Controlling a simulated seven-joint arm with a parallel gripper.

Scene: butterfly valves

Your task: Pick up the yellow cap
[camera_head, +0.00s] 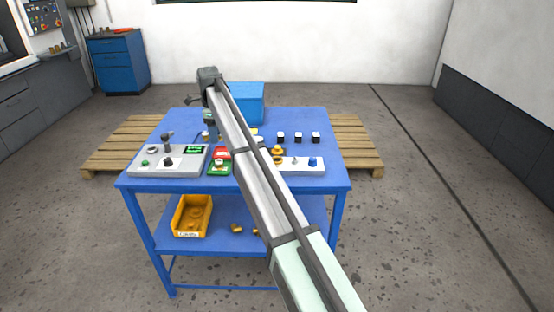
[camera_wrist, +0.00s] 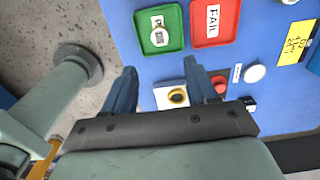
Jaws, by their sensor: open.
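A small round yellow piece with a dark centre, which looks like the yellow cap (camera_wrist: 178,97), sits on a white square in the wrist view. It lies beyond my gripper (camera_wrist: 163,80), between the lines of its two fingers. My gripper is open, with nothing visible between the fingers. In the head view my gripper (camera_head: 210,132) hangs over the back left part of the blue table (camera_head: 145,167). A yellow-orange round piece (camera_head: 277,150) shows right of my arm there; I cannot tell whether it is the same piece.
A green tray (camera_wrist: 145,45) holding a pale piece and a red tray (camera_wrist: 229,12) lie side by side. A grey control box (camera_head: 185,168) stands left, a blue bin (camera_head: 250,103) behind. Several small blocks (camera_head: 298,137) stand right. A yellow bin (camera_head: 190,229) is on the lower shelf.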

